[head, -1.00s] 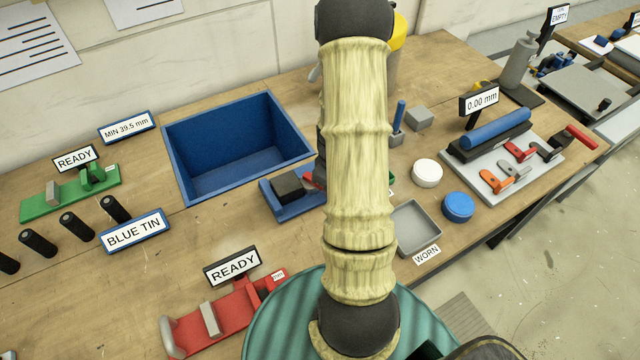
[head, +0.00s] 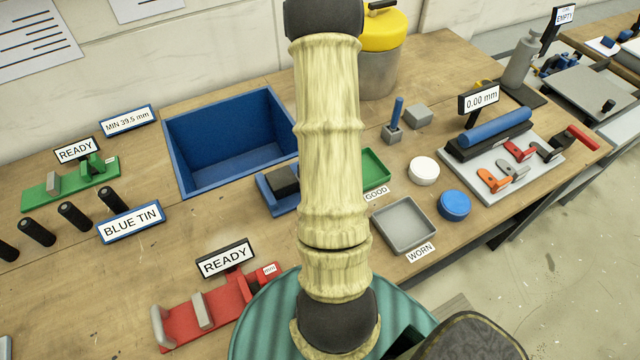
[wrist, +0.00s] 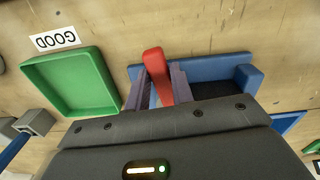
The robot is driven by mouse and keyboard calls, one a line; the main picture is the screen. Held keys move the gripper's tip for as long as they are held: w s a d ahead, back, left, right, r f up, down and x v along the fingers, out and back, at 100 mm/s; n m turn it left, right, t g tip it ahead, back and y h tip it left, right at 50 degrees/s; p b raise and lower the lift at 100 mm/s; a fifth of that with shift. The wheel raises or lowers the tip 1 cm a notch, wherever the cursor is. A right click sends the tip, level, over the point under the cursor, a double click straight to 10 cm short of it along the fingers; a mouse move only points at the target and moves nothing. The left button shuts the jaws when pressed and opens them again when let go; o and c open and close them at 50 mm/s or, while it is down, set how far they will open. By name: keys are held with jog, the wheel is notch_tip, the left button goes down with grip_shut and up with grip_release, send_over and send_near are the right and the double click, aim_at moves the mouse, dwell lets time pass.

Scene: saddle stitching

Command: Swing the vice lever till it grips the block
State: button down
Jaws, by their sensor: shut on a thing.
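The blue vice (head: 267,196) stands on the bench in front of the blue bin, with the dark block (head: 285,180) in it. My arm hides its right part in the head view. In the wrist view the vice (wrist: 215,63) lies just beyond my gripper, and the dark block (wrist: 209,90) shows partly. The red lever (wrist: 154,62) sits between the two fingers of my gripper (wrist: 158,85), which is shut on it. Whether the vice jaw touches the block cannot be told.
A green GOOD tray (wrist: 72,82) lies close beside the gripper. A grey WORN tray (head: 405,226) and a blue disc (head: 454,205) are to the right in the head view. The blue bin (head: 180,160) stands behind the vice.

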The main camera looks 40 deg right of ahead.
jog(key=shift+a, duration=0.45)
jog(key=c, duration=1.5)
grip_release()
jog(key=shift+o, duration=1.3)
jog(key=shift+w+a, duration=0.1)
jog(key=shift+a, duration=0.1)
jog(key=shift+d, duration=0.1)
jog(key=shift+d, duration=0.1)
jog(key=shift+r, duration=0.15)
jog(key=shift+d+r, duration=0.1)
jog(key=shift+r, duration=0.55)
notch_tip(320, 180, up, 16)
jog(key=b, duration=0.1)
jog(key=shift+b, duration=0.4)
jog(key=shift+f, duration=0.1)
